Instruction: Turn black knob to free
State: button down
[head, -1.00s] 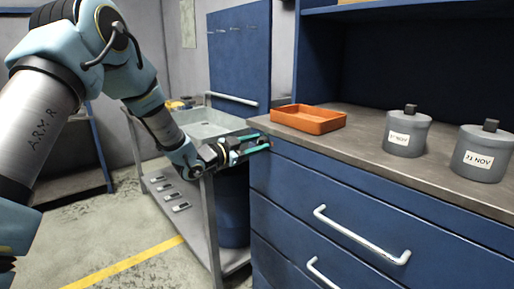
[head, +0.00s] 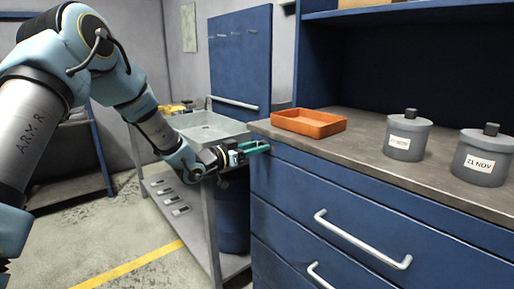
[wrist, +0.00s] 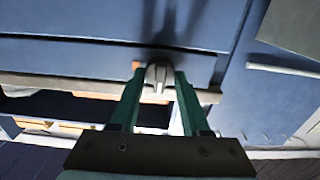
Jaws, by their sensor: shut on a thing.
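My gripper (head: 266,146) is at the upper left corner of the blue drawer cabinet (head: 330,190), just below the worktop edge. In the wrist view my gripper (wrist: 158,78) has its two green fingers on either side of a small rounded knob (wrist: 158,76), and it is shut on it. The knob looks grey rather than black there and stands out from the blue cabinet face. A small orange mark (wrist: 136,65) shows beside it. In the head view the fingers mostly hide the knob. Its setting cannot be read.
A grey metal cart (head: 207,215) stands left of the cabinet, close under my arm. White drawer handles (head: 362,241) stick out below.

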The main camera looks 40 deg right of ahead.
jog(key=shift+f, duration=0.1)
jog(key=shift+c, duration=2)
grip_release()
jog(key=a+b, duration=0.2)
jog(key=a, duration=0.8)
jog(key=shift+w+a+b, duration=0.3)
jog(key=shift+a+b, duration=0.05)
jog(key=shift+a, duration=0.05)
